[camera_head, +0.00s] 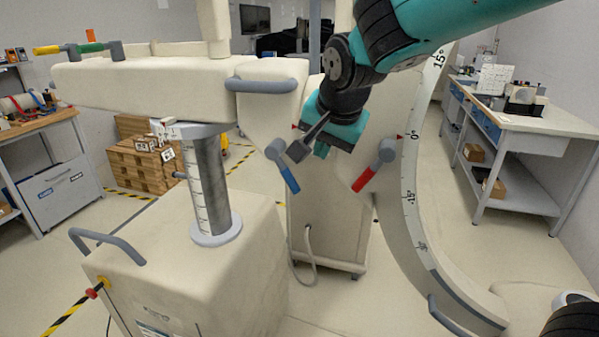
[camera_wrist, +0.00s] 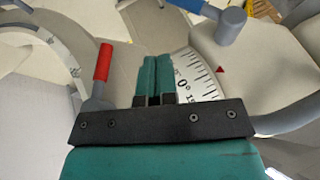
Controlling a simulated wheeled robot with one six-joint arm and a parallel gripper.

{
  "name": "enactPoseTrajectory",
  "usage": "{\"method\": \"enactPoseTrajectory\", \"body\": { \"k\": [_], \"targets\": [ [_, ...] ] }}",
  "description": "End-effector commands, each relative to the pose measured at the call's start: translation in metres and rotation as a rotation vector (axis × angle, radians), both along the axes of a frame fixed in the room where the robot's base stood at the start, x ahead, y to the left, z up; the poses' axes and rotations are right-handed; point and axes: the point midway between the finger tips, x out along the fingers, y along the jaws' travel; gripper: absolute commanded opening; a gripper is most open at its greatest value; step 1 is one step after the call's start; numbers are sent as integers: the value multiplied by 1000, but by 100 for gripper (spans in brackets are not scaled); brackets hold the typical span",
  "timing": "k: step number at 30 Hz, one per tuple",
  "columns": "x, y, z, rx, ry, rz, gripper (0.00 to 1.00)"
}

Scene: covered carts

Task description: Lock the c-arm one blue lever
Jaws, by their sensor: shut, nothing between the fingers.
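The blue lever (camera_head: 288,178) hangs from a grey round hub on the cream C-arm body, slanting down and to the right in the head view. In the wrist view the blue lever (camera_wrist: 188,5) is at the top edge, partly cut off, with its grey hub to its right. My gripper (camera_head: 322,150) is in front of the C-arm body, to the right of the blue lever's hub and apart from the blue handle. In the wrist view my gripper (camera_wrist: 157,62) has its teal fingers together, with nothing between them, below and left of the blue lever.
A red lever (camera_head: 365,178) is on the right of the body; it also shows left of my fingers in the wrist view (camera_wrist: 103,62). The curved C-arm scale (camera_head: 410,150) is farther right. A grey column (camera_head: 208,185) stands on the left. Workbenches (camera_head: 540,125) line the sides.

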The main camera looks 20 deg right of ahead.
Motion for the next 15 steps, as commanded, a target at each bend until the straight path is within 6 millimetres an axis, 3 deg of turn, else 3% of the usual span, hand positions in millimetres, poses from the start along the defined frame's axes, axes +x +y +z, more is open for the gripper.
{"method": "enactPoseTrajectory", "body": {
  "k": [10, 15],
  "targets": [
    [36, 0, -64, -2, 8, -1, 0],
    [53, 14, -77, -2, 5, 4, 0]
  ]
}}
